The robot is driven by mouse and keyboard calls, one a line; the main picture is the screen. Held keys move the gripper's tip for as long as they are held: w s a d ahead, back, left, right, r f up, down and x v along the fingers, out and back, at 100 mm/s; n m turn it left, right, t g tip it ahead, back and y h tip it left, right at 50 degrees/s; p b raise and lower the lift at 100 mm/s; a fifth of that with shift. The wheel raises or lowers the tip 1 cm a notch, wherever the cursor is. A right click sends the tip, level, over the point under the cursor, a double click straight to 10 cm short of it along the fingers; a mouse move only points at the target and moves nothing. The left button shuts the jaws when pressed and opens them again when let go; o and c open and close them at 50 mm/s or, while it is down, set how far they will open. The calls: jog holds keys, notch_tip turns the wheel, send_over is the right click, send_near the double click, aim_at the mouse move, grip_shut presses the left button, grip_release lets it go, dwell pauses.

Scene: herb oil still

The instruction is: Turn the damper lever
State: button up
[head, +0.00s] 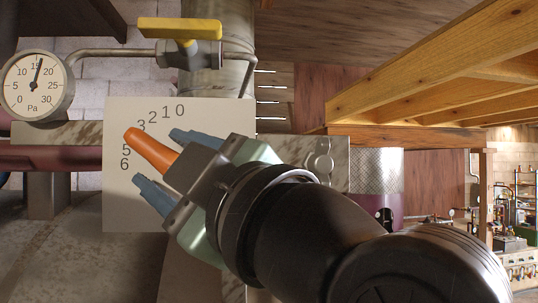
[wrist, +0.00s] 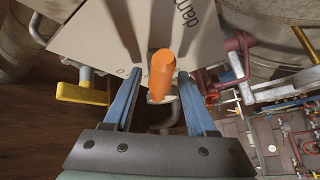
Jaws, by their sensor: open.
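The orange damper lever (head: 150,148) lies over a white dial plate (head: 117,215) printed with numbers. Its tip covers the place between 3 and 5. In the wrist view the lever (wrist: 162,72) stands out between my two blue fingers, with a gap on each side. My gripper (head: 163,168) is open, one finger on either side of the lever; its body hides the lever's lower end and the plate's lower right in the head view. In the wrist view the plate (wrist: 100,38) carries partly hidden lettering.
A round pressure gauge (head: 37,86) marked Pa reads a little above 15. A yellow valve handle (head: 180,28) on a pipe is above the plate. A wooden beam frame (head: 430,75) is at the right.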

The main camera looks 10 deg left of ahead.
jog(key=shift+c, duration=0.4)
grip_shut()
jog(key=shift+n+g+h, duration=0.3)
jog(key=shift+n+g, duration=0.1)
jog(key=shift+n, duration=0.3)
jog(key=shift+o, duration=0.4)
grip_release()
